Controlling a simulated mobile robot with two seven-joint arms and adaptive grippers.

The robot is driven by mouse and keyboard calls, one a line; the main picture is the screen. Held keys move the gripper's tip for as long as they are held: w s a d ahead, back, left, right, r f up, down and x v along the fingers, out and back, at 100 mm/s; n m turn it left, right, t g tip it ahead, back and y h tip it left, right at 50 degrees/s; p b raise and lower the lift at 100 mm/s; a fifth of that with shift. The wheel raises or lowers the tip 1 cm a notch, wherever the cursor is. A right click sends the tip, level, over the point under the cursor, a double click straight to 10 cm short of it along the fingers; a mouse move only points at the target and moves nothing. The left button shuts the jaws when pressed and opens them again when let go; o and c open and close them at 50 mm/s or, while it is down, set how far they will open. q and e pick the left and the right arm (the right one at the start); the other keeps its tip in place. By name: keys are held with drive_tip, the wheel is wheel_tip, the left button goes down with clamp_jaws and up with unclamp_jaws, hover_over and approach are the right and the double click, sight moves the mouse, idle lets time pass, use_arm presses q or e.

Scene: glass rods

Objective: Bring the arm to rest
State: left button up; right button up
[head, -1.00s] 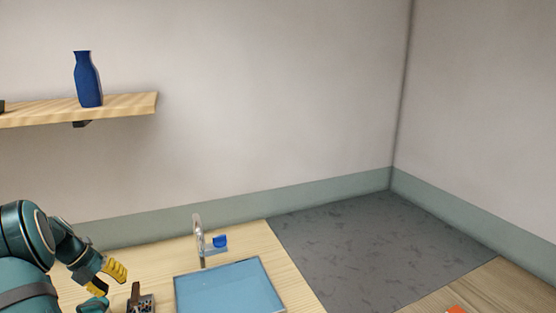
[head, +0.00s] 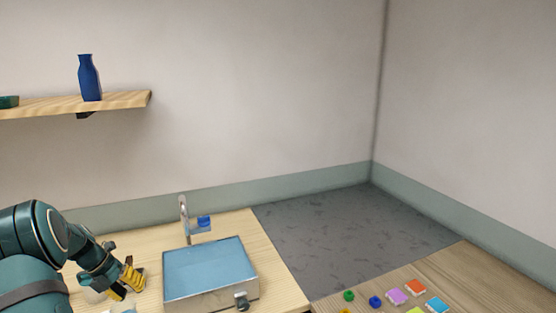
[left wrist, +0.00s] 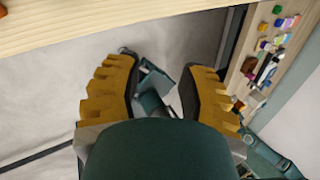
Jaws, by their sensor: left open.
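My left arm comes in from the left in the head view. My left gripper (head: 128,285), with yellow finger pads, is low over the wooden counter, just left of a box with a blue top. In the left wrist view its two yellow fingers (left wrist: 160,80) are spread wide with nothing held between them. Teal parts, probably of my own body, show beyond and between them. I cannot make out my right gripper in either view.
The blue-topped box (head: 210,272) stands on the light wooden counter (head: 285,277), with a hooked metal stand (head: 184,218) behind it. A blue vase (head: 89,78) stands on the wall shelf (head: 125,100). Several coloured pieces lie on another wooden top (head: 440,265) at right.

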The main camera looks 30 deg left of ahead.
use_arm(q)
drive_tip(key=w+d+f+m+g+b, duration=0.1)
drive_tip(key=w+d+f+m, duration=0.3)
drive_tip(key=d+f, duration=0.15)
drive_tip(key=w+d+f+m+b, duration=0.1)
drive_tip(key=w+d+f+m, duration=0.3)
drive_tip(key=f, duration=0.3)
drive_tip(key=w+d+f+m+g+b, duration=0.1)
drive_tip(key=d+f+m+b, duration=0.1)
drive_tip(key=d+f+m, duration=0.45)
drive_tip(key=w+d+f+m+b, duration=0.1)
drive_tip(key=d+f+m, duration=0.3)
drive_tip(key=d+m, duration=0.55)
drive_tip(key=s+d+f+m+b, duration=0.1)
drive_tip(key=s+d+f+m, duration=0.1)
drive_tip(key=d+m, duration=0.3)
drive_tip(key=s+d+f+m+b, duration=0.2)
drive_tip(key=s+d+m, duration=0.2)
drive_tip(key=d, duration=0.8)
drive_tip(key=s+d+f+m+b, duration=0.1)
drive_tip(key=s+d+f+m, duration=0.1)
drive_tip(key=d+m, duration=0.6)
drive_tip(key=shift+s+d+f+b, duration=0.35)
drive_tip(key=shift+s+d, duration=0.2)
drive_tip(key=shift+s, duration=0.05)
use_arm(e)
wheel_tip(320, 180, down, 11)
drive_tip(key=a, duration=0.1)
drive_tip(key=shift+f, duration=0.2)
drive_tip(key=shift+w+a, duration=0.1)
